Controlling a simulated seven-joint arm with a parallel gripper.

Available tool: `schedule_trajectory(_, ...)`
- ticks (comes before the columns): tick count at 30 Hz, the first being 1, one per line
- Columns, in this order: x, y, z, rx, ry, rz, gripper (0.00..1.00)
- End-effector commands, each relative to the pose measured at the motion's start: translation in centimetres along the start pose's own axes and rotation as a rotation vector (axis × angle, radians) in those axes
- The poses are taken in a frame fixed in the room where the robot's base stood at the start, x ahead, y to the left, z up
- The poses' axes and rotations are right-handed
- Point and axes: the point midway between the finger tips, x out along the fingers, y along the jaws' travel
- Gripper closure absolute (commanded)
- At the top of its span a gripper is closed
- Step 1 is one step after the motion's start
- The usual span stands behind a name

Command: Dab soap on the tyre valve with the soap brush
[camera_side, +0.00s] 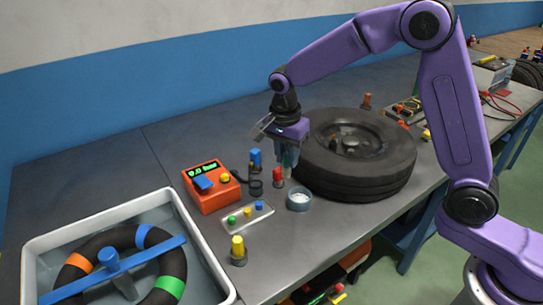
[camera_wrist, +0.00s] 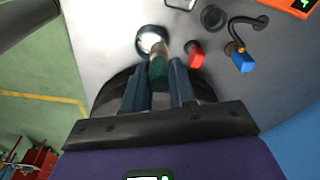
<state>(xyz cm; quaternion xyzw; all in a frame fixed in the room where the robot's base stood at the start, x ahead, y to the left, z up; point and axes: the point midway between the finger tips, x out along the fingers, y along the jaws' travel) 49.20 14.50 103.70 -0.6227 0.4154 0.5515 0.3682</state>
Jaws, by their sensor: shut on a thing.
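My gripper (camera_side: 287,152) points down beside the near-left edge of the black tyre (camera_side: 372,187). In the wrist view my gripper (camera_wrist: 158,82) is shut on the soap brush (camera_wrist: 159,70), which has a teal handle and a pale tip. The brush hangs tip down, partly hidden by the fingers. A small round soap cup (camera_side: 299,200) with whitish contents stands below on the bench; it also shows in the wrist view (camera_wrist: 151,42), just past the brush tip. The tyre lies flat, partly behind my fingers in the wrist view (camera_wrist: 112,88). I cannot make out its valve.
A red-capped piece (camera_side: 278,177), a blue-topped piece (camera_side: 255,159) and a dark ring (camera_side: 256,188) stand close by. An orange gauge box (camera_side: 211,187), a tray of coloured caps (camera_side: 246,217), a yellow-topped piece (camera_side: 238,251) and a white water tub (camera_side: 207,251) lie leftward.

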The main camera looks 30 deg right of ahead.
Motion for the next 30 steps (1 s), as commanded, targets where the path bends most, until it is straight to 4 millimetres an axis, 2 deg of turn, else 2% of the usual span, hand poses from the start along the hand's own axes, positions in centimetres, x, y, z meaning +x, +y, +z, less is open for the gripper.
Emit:
schedule_trajectory(3, -0.8, 1.5, 0.1, 0.001, 0.0, -0.002, 1.0)
schedule_trajectory(9, -1.1, 2.9, 0.0, 0.002, 0.0, 0.002, 1.0)
schedule_trajectory(19, 3.8, 2.5, -3.1, 0.003, 0.0, 0.004, 1.0)
schedule_trajectory(30, 6.8, 2.5, -3.1, -0.001, 0.001, 0.004, 1.0)
